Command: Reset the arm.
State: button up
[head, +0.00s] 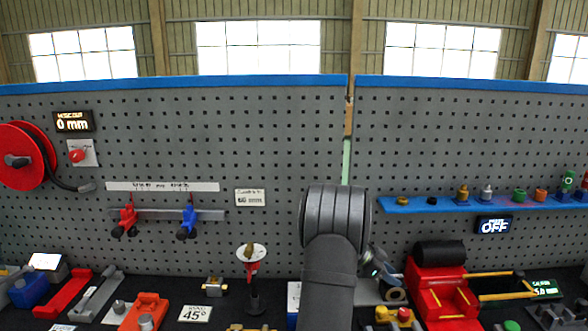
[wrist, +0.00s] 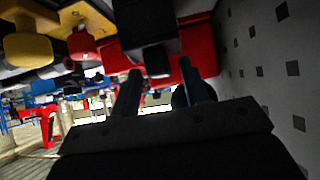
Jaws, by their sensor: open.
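My arm (head: 330,250) rises from the bottom middle of the head view and bends over at a thick dark joint in front of the pegboard. My gripper is mostly hidden behind the arm there; a small dark part with a teal spot shows at its right. In the wrist view my gripper (wrist: 160,76) has two dark fingers standing apart. A black block-like part shows beyond and between the fingertips, in front of red surfaces. I cannot tell how far off it is, and I see nothing clamped between the fingers.
A red machine with a black roller (head: 439,253) stands right of the arm. A blue shelf (head: 400,207) with small parts is on the right pegboard. Red and blue hooks (head: 127,220) hang on the left board. A red reel (head: 22,140) is far left. The bench is crowded.

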jog(key=v, duration=1.1)
jog(key=x, duration=1.1)
jog(key=shift+d+f, duration=0.15)
jog(key=shift+d, duration=0.2)
notch_tip(320, 180, up, 8)
jog(key=s, duration=2)
jog(key=w+d+r, duration=1)
jog(key=w+d, duration=0.3)
jog(key=d, duration=0.1)
jog(key=shift+w, duration=0.15)
